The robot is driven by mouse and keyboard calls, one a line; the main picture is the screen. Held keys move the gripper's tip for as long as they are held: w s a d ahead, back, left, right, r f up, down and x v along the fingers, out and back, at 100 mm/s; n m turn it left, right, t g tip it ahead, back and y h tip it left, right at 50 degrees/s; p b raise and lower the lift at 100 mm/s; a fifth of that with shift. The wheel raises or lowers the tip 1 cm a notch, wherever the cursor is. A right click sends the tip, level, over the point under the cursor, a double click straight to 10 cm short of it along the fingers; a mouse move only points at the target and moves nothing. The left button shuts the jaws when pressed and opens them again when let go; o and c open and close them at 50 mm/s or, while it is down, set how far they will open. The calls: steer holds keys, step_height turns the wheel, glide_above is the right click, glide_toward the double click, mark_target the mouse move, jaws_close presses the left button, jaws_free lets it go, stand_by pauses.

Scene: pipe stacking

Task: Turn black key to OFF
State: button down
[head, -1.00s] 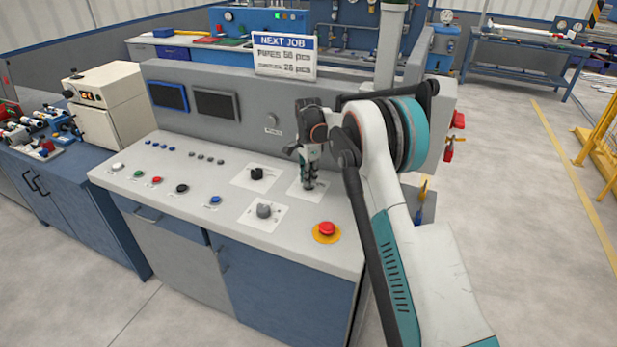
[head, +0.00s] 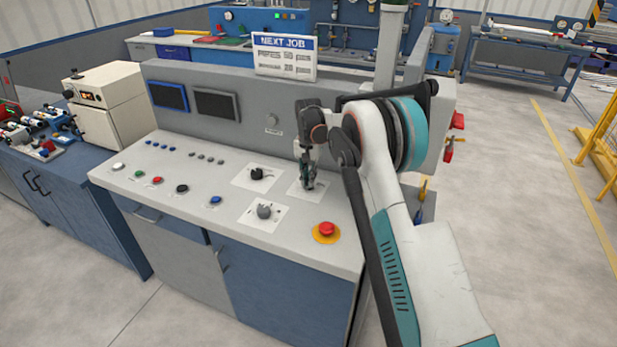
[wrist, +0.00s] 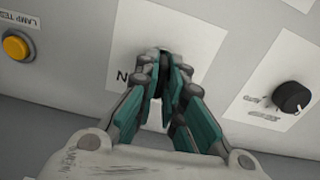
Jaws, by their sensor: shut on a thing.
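The black key (wrist: 164,60) is mostly hidden between my fingertips; only a thin dark part shows in the wrist view. It sits on a white label plate (wrist: 195,42), where only a letter N is readable beside my fingers. My gripper (wrist: 165,72) is shut on the key, close against the plate. In the head view my gripper (head: 308,186) points down at the right part of the console top (head: 225,185). The key's angle and the OFF mark cannot be made out.
A black knob (head: 257,173) and a grey knob (head: 264,211) sit on plates left of my gripper. A red mushroom button (head: 326,228) stands nearer the front edge. The console's upright back panel (head: 272,95) rises behind. Several small buttons lie further left.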

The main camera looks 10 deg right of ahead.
steer(key=n, duration=0.4)
steer(key=shift+n, duration=2.2)
steer(key=c, duration=1.7)
jaws_free()
steer(key=shift+r, duration=0.1)
step_height(320, 180, up, 12)
